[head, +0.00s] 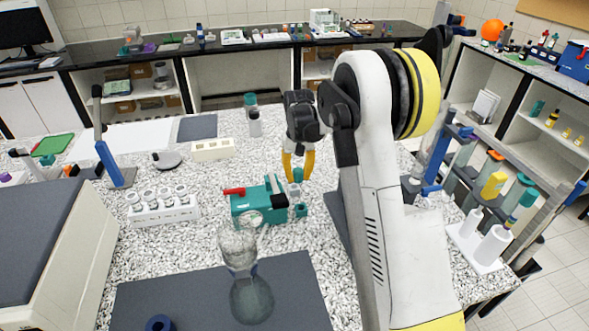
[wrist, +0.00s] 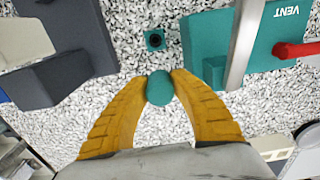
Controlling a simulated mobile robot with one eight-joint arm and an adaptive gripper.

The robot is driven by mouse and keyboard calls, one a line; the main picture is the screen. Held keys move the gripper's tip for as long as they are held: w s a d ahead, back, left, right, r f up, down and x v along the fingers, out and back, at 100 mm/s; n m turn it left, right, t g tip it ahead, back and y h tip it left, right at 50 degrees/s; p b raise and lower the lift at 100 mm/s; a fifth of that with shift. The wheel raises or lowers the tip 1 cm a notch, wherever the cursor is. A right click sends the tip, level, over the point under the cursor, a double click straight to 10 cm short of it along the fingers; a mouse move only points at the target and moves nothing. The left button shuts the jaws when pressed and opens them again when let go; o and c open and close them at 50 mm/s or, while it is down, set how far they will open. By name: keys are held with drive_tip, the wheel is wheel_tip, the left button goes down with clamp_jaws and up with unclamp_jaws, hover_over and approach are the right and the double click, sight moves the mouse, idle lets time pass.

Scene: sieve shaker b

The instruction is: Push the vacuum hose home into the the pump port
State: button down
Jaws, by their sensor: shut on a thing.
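The pump (head: 259,203) is a teal block with a red lever and a grey bar across it, on the speckled bench. Part of it shows in the wrist view (wrist: 202,46), marked VENT. A small teal square port with a dark round hole (wrist: 154,40) sits beside the pump; in the head view it is at the pump's right (head: 301,210). My gripper (wrist: 160,86) is shut on a teal rounded piece, seemingly the hose end (wrist: 160,89). In the head view my gripper (head: 297,173) points down above the port. The held piece is apart from the hole in the wrist picture; its height is unclear.
A glass flask (head: 238,245) stands in front of the pump near a dark mat (head: 295,285). A white rack of jars (head: 163,210) is to the left. A white block (head: 212,149) and a grey-teal cylinder (head: 254,122) stand behind. A dark grey block (wrist: 62,55) lies near my gripper.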

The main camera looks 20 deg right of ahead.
hover_over(301, 210)
drive_tip(key=shift+f, duration=0.35)
drive_tip(key=shift+w+f+b, duration=0.1)
drive_tip(key=shift+f+b, duration=1.35)
drive_tip(key=shift+f, duration=1.45)
drive_tip(key=shift+b, duration=0.4)
drive_tip(key=shift+f+b, duration=0.4)
drive_tip(key=shift+f, duration=0.1)
drive_tip(key=c, duration=1.1)
unclamp_jaws()
drive_tip(key=shift+r, duration=0.1)
drive_tip(key=shift+c, duration=0.2)
